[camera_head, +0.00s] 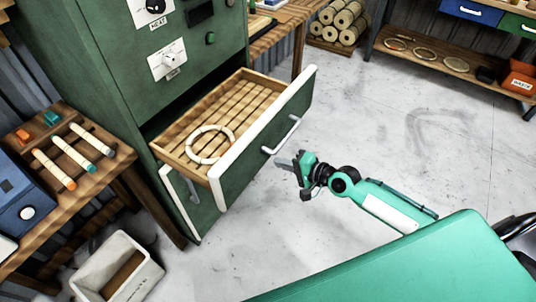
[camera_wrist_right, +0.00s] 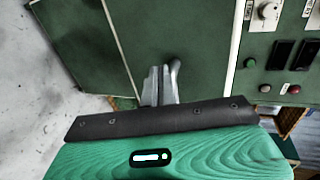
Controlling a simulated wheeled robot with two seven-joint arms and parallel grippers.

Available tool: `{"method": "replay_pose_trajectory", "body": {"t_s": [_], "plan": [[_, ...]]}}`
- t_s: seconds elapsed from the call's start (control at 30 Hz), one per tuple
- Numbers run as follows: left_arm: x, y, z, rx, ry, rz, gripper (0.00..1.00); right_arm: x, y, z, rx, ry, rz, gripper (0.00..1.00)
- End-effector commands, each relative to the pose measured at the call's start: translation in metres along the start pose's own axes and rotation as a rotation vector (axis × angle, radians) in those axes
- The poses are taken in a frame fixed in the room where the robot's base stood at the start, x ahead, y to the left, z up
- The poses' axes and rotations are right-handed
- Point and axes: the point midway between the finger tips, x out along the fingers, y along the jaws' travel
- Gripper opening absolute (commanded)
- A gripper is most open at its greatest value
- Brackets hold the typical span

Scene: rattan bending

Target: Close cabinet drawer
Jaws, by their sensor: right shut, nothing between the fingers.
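The cabinet drawer (camera_head: 262,140) is pulled out of the green cabinet (camera_head: 95,55). It has a green front with white edging and a slatted wooden inside, and a pale ring (camera_head: 210,131) lies in it. A white bar handle (camera_head: 281,136) is on its front. My right gripper (camera_head: 281,163) is shut and empty, in front of the drawer just below the handle. My left gripper is not in view.
A wooden bench (camera_head: 105,165) with several coloured-end tools stands at the left. A pale bin (camera_head: 118,268) is on the floor below it. A shelf (camera_head: 450,68) with rings stands at the back right, near rolled bundles (camera_head: 340,22). The floor right of the drawer is clear.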

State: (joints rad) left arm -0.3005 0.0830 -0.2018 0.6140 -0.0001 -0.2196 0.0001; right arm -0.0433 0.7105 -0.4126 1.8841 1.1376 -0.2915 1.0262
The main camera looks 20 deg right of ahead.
Motion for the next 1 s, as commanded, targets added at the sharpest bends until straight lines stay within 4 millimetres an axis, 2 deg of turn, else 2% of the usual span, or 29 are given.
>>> {"method": "replay_pose_trajectory", "body": {"t_s": [0.03,0.2,0.4,1.0], "plan": [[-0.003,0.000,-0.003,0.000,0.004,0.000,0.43,0.010,-0.003,0.000,0.001,0.001,-0.003,0.00],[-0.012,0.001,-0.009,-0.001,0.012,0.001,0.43,0.034,-0.010,0.000,0.001,0.000,-0.003,0.00],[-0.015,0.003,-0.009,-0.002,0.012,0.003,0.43,0.049,-0.012,0.000,0.000,0.001,0.000,0.00],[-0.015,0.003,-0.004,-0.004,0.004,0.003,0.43,0.053,-0.013,0.000,0.000,0.000,0.000,0.00]]}}
